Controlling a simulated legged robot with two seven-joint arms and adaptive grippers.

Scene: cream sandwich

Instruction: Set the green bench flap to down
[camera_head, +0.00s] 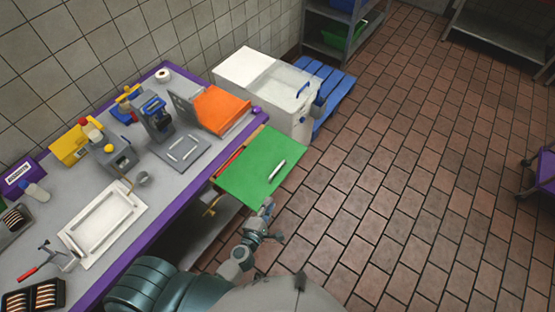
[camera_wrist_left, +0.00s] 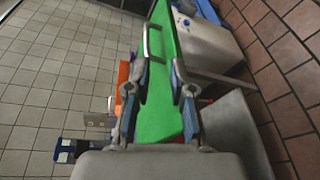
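The green bench flap (camera_head: 255,160) sticks out from the bench's purple front edge and looks roughly level with the top. A pale bar handle (camera_head: 277,169) lies on it near its outer edge. A brass-coloured bracket (camera_head: 211,206) shows under its near side. My left gripper (camera_head: 273,222) is just in front of the flap's near corner, apart from the handle. In the left wrist view its fingers (camera_wrist_left: 157,68) are spread and empty, with the green flap (camera_wrist_left: 160,110) and handle (camera_wrist_left: 153,42) seen between and beyond them. My right gripper is not in view.
The grey bench (camera_head: 185,192) holds a white tray (camera_head: 104,218), a grey plate (camera_head: 180,150) and an orange panel (camera_head: 221,109). A white chest (camera_head: 262,79) stands just beyond the flap, beside a blue pallet (camera_head: 333,88). The tiled floor (camera_head: 400,180) to the right is clear.

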